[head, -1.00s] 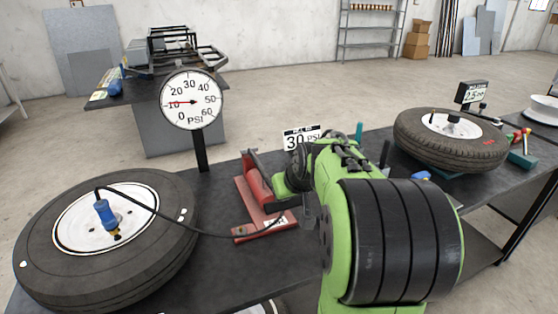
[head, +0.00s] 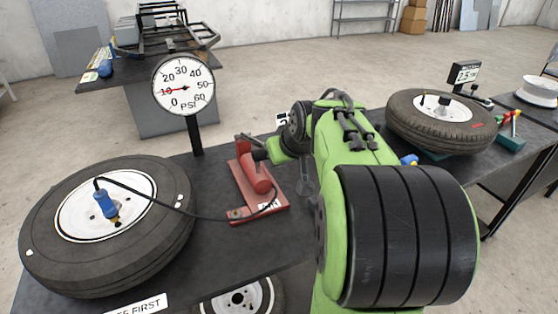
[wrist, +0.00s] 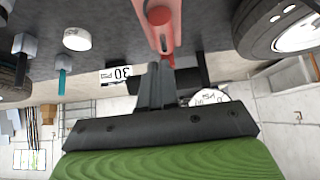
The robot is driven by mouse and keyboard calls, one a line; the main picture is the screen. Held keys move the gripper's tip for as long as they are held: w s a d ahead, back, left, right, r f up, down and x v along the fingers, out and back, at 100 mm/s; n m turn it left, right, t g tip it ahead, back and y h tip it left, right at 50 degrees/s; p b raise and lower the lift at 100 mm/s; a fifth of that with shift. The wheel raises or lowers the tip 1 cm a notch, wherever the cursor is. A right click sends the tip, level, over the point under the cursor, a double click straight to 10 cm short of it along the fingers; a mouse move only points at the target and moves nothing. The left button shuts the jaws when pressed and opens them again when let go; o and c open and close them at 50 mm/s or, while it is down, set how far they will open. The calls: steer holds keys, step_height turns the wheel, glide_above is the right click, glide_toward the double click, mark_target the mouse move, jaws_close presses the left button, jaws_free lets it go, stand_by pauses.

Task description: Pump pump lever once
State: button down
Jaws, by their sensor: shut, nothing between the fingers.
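The red pump (head: 255,180) stands on its red base on the dark bench, between the left tire and my arm. In the wrist view the red pump (wrist: 159,16) is at the top centre, just beyond my fingertips. My gripper (wrist: 154,68) is shut and empty, its fingers pointing at the pump. I cannot tell whether they touch the lever, or clearly separate the lever from the pump body. In the head view my wrist hides the fingers. The gauge (head: 183,86) has its red needle near 10 PSI. A black hose runs from the pump to the blue valve fitting (head: 105,204).
The left tire (head: 45,230) lies flat on the bench. A second tire (head: 440,130) lies at the right, near a display and small tools. A 30 PSI sign (wrist: 116,74) shows in the wrist view. Another wheel (head: 240,298) is below the bench's front edge.

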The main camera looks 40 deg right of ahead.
steer(key=p+v, duration=0.1)
steer(key=v, duration=0.4)
steer(key=shift+w+r, duration=0.15)
steer(key=shift+r, duration=0.15)
stand_by(0.9)
